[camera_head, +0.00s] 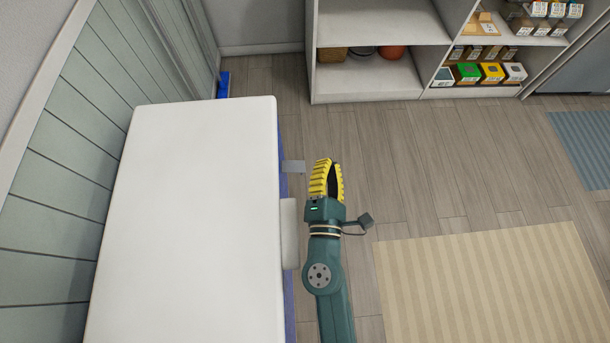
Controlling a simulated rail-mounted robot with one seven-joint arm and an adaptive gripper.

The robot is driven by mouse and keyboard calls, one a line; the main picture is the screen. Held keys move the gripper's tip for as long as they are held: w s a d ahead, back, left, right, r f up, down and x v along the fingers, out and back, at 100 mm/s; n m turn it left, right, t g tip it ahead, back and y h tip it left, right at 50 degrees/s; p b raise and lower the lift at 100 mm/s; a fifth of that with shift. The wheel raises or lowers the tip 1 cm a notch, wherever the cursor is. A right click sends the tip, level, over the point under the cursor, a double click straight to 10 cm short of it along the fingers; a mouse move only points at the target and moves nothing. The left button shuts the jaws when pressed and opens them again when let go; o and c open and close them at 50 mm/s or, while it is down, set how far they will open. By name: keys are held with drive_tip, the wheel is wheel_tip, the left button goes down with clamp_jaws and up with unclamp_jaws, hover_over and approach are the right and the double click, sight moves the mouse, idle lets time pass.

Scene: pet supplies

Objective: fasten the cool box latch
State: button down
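The cool box has a broad white lid (195,220), lying flat and looking closed, over a blue body (288,310) that shows as a thin strip along its right side. A white block (289,233) also juts out nearer to me. The fingertips look close together, but the gap is hard to judge from above. I see nothing held.
A panelled wall (60,210) runs along the left of the box. White shelves (380,90) with baskets and packets stand at the back. A beige striped rug (490,285) lies at the lower right. Wooden floor (430,170) to the right of my gripper is clear.

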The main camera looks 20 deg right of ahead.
sight(293, 168)
drive_tip(key=a+f+n+g+y, duration=0.15)
drive_tip(key=a+f+n, duration=0.3)
drive_tip(key=f, duration=0.55)
drive_tip(key=a+f+n+g+y, duration=0.1)
drive_tip(key=a+f+n+y, duration=0.2)
drive_tip(key=f+n, duration=0.5)
drive_tip(key=w+d+f+m+b, duration=0.25)
drive_tip(key=w+f+b, duration=0.25)
drive_tip(key=w, duration=0.3)
drive_tip(key=r, duration=0.2)
drive_tip(key=d+r+p, duration=0.1)
drive_tip(key=shift+r, duration=0.4)
